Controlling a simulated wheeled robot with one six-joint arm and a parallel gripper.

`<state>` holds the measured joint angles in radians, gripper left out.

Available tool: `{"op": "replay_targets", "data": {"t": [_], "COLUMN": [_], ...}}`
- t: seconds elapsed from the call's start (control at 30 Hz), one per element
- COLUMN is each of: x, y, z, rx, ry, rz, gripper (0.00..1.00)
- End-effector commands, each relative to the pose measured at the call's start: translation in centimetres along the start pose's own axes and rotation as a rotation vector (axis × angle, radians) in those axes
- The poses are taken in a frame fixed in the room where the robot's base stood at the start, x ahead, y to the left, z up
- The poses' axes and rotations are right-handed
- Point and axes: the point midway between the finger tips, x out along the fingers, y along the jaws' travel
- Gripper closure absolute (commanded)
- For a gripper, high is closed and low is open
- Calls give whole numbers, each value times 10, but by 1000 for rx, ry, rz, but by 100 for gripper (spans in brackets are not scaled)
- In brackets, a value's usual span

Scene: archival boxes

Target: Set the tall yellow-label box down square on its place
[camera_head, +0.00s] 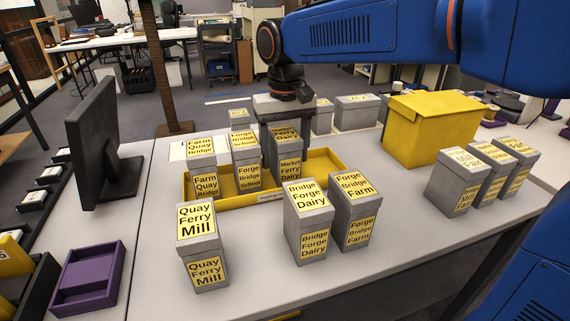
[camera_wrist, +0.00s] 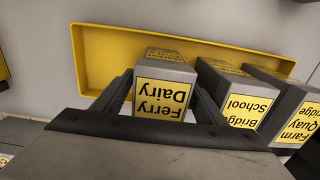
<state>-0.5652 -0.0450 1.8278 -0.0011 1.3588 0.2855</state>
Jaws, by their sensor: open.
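The tall grey box (camera_head: 289,170) with the yellow "Market Ferry Dairy" label stands upright in a shallow yellow tray (camera_head: 325,158). It also shows in the wrist view (camera_wrist: 161,98), with the tray's bare floor (camera_wrist: 105,60) beside it. My gripper (camera_head: 285,140) is above and around this box. In the wrist view, the open fingers (camera_wrist: 161,90) stand on either side of the box, with a narrow gap on each side. The box looks about parallel to the tray walls. The box's base is hidden in the wrist view.
The "Forge Bridge School" box (camera_head: 247,162) and "Farm Quay Bridge" box (camera_head: 203,167) stand in the tray on the left. Similar boxes (camera_head: 307,220) stand in front. A larger yellow box (camera_head: 430,130) is to the right, a monitor (camera_head: 98,140) left. The tray's right end is free.

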Motion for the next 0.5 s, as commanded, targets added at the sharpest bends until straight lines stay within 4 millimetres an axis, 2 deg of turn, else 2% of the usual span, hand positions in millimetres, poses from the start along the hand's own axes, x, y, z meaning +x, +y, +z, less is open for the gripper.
{"op": "replay_targets", "data": {"t": [0.03,0.2,0.33,0.5], "x": [-11,-44,-63,-78], "y": [0,0,0,0], "z": [-1,-1,0,0], "rx": [0,0,0,0], "ry": [3,3,1,0], "rz": [-1,-1,0,0], "gripper": [35,35,35,35]}}
